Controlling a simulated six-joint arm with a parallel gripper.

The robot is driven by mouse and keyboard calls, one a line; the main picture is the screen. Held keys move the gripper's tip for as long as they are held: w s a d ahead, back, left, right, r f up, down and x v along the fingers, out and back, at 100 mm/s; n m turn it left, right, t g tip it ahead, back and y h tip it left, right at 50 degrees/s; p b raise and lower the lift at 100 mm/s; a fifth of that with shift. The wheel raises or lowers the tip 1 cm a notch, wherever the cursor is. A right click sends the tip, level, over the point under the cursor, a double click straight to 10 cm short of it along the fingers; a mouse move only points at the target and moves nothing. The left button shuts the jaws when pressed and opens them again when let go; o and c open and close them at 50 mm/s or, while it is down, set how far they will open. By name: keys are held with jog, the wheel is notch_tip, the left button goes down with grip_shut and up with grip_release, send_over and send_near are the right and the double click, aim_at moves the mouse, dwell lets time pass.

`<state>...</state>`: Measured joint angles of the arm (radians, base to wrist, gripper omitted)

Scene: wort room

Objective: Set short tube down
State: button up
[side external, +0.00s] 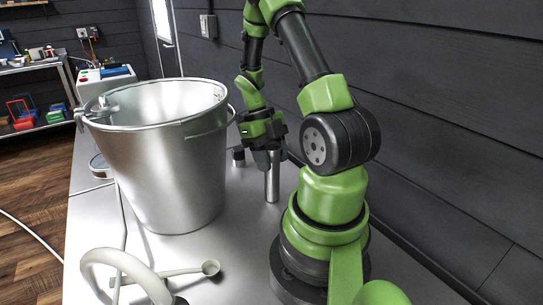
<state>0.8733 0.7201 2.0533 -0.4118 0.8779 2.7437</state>
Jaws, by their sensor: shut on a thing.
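The short tube (272,180) is a silver, upright cylinder between the big steel bucket and my arm's base. My gripper (267,152) is at the tube's upper end, pointing down, and is shut on it. The fingers partly hide the top of the tube. The tube's lower end is at or just above the pale bench top (240,255); I cannot tell whether it touches.
A large steel bucket (160,170) stands close to the left of the tube. A small dark piece (238,157) is just left of my gripper. A pale hose (125,262) and a ladle-like piece (210,268) lie at the front. A dark panelled wall (450,120) runs along the right.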

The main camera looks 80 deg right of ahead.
jog(key=o, duration=0.9)
jog(key=shift+o, duration=0.2)
jog(key=r, duration=0.6)
jog(key=w+r, duration=0.1)
jog(key=r, duration=0.2)
jog(key=shift+d, duration=0.35)
jog(key=shift+r, duration=0.55)
